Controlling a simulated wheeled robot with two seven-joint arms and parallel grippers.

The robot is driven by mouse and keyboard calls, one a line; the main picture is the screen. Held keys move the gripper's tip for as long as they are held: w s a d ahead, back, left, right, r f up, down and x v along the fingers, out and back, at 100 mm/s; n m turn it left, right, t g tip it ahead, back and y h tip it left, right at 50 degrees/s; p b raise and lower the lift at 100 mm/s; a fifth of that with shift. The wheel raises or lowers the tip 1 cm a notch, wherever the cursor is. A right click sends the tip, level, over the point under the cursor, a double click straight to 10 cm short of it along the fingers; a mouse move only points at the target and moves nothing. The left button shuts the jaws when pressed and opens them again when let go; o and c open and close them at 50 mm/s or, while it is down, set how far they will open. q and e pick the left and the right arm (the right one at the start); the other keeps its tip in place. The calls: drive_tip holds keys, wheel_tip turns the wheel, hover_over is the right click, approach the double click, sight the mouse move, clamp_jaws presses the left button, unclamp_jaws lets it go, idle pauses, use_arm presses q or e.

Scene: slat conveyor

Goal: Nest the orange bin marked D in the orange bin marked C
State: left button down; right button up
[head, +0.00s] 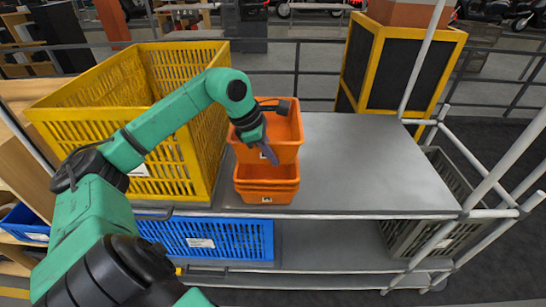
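An upper orange bin (286,128) is at the front left part of the grey shelf top, just above a stack of orange bins (266,186) with at least two rims showing, one inside the other. The upper bin looks raised and roughly level over the stack. My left gripper (268,153) is at its near wall, with one finger in front of the wall; it appears shut on that wall. The other finger is hidden. My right gripper is not in view.
A large yellow crate (178,180) stands close on the left. The grey shelf top (375,160) is clear to the right. A blue crate (255,240) and a grey crate (455,180) sit lower. Metal posts (490,185) rise at the right.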

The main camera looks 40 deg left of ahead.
use_arm(q)
drive_tip(key=shift+s+f, duration=0.1)
drive_tip(key=shift+f, duration=0.25)
wheel_tip(320, 180, down, 4)
drive_tip(key=b, duration=0.4)
drive_tip(key=shift+f, duration=0.2)
drive_tip(key=shift+f+b, duration=0.2)
drive_tip(key=shift+b, duration=0.1)
